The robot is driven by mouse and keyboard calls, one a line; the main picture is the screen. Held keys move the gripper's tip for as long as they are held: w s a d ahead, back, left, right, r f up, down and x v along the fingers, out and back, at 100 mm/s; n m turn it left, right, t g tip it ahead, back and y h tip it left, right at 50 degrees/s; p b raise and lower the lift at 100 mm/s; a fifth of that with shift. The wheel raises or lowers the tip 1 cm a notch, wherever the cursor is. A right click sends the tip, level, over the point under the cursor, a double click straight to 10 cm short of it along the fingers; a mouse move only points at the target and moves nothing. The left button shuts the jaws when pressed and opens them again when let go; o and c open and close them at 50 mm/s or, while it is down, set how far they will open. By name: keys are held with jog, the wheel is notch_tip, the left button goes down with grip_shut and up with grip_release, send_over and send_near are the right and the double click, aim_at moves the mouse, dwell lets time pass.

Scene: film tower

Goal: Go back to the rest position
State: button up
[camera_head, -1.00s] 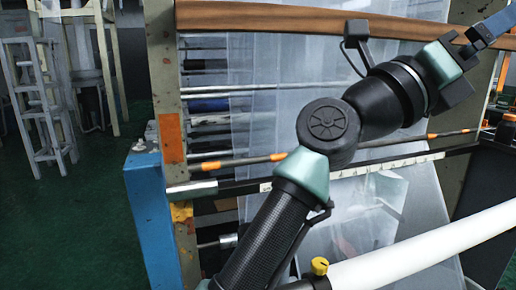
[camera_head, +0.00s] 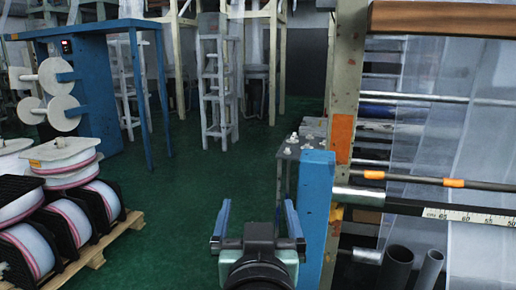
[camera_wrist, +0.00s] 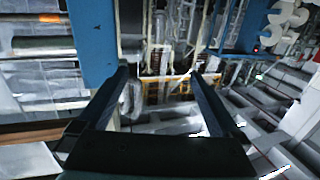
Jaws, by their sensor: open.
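My gripper (camera_head: 256,222) is in the lower middle of the head view, pointing away from me, with its two blue fingers apart and nothing between them. It also shows in the wrist view (camera_wrist: 162,75), where both dark fingers stand apart with only background between them. Right beside it in the head view is the blue post (camera_head: 315,215) of the film tower. Whether the gripper touches the post I cannot tell; a narrow gap seems to show. No rest position marker is in view.
The film tower (camera_head: 345,100) with rollers and plastic film fills the right. A pallet (camera_head: 118,240) with several white film spools (camera_head: 65,152) stands at lower left. A blue frame (camera_head: 108,27) with white discs is at back left. Green floor (camera_head: 190,190) lies open in the middle.

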jog(key=s+r+t+p, duration=0.1)
jog(key=s+r+t, duration=0.4)
jog(key=r, duration=0.8)
jog(key=s+r+t, duration=0.4)
jog(key=s+r, duration=0.4)
jog(key=r, duration=0.5)
jog(key=shift+s+a+r+t+p, duration=0.15)
jog(key=shift+s+a+t+p, duration=0.1)
jog(key=shift+t+p, duration=0.15)
jog(key=shift+w, duration=0.1)
